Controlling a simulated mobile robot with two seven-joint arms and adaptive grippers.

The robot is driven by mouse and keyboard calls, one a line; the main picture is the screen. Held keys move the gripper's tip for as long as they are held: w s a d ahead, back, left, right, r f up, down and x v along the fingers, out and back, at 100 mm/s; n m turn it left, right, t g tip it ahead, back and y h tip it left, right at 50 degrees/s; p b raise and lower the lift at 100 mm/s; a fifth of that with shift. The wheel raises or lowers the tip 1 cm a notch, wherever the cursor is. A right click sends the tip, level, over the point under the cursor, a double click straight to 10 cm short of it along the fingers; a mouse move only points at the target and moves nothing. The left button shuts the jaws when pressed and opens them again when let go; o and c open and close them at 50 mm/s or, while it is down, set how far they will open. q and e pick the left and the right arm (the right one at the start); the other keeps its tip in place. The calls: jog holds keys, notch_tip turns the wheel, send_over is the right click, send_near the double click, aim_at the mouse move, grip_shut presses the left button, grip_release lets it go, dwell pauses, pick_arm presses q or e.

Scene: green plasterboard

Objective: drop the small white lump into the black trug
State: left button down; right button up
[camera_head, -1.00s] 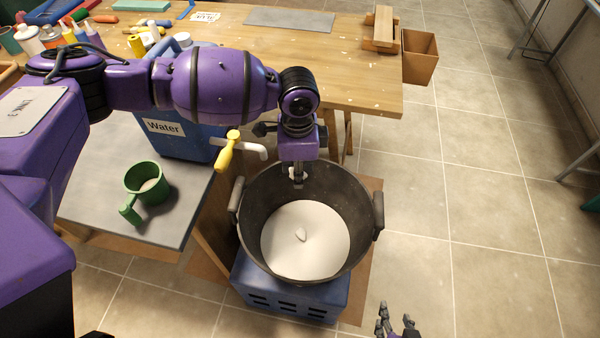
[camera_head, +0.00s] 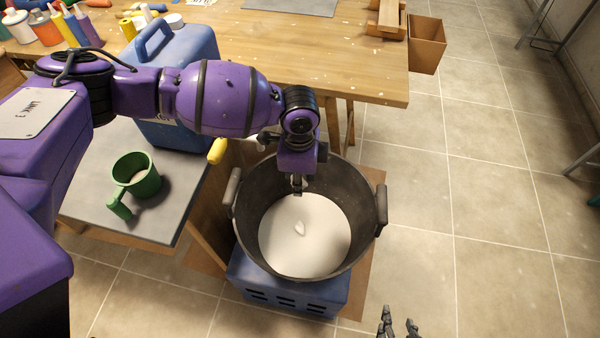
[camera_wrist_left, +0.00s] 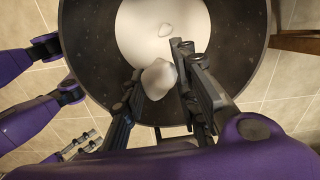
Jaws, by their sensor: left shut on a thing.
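The small white lump (camera_wrist_left: 158,78) is between the fingers of my left gripper (camera_wrist_left: 160,72) in the left wrist view; they are shut on it. In the head view my left gripper (camera_head: 297,186) points down over the far part of the black trug (camera_head: 362,205), and the lump there is mostly hidden by the fingers. The trug holds a flat white fill (camera_head: 285,250). Another small pale lump (camera_head: 300,228) lies on this fill; it also shows in the left wrist view (camera_wrist_left: 166,30). My right gripper (camera_head: 398,322) is at the bottom edge, empty, with its fingers apart.
The trug stands on a blue slotted box (camera_head: 285,298). Left of it, a green mug (camera_head: 137,176) stands on a grey board beside a blue water container (camera_head: 190,48). A wooden workbench (camera_head: 340,65) is behind. Tiled floor on the right is free.

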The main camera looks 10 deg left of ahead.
pick_arm(q)
jog(key=shift+w+r, duration=0.1)
jog(key=shift+r, duration=0.05)
pick_arm(e)
jog(key=shift+d, duration=0.1)
pick_arm(q)
jog(key=c, duration=1.3)
grip_release()
pick_arm(e)
jog(key=shift+s+f, duration=0.1)
jog(key=shift+s, duration=0.05)
pick_arm(q)
notch_tip(320, 180, up, 12)
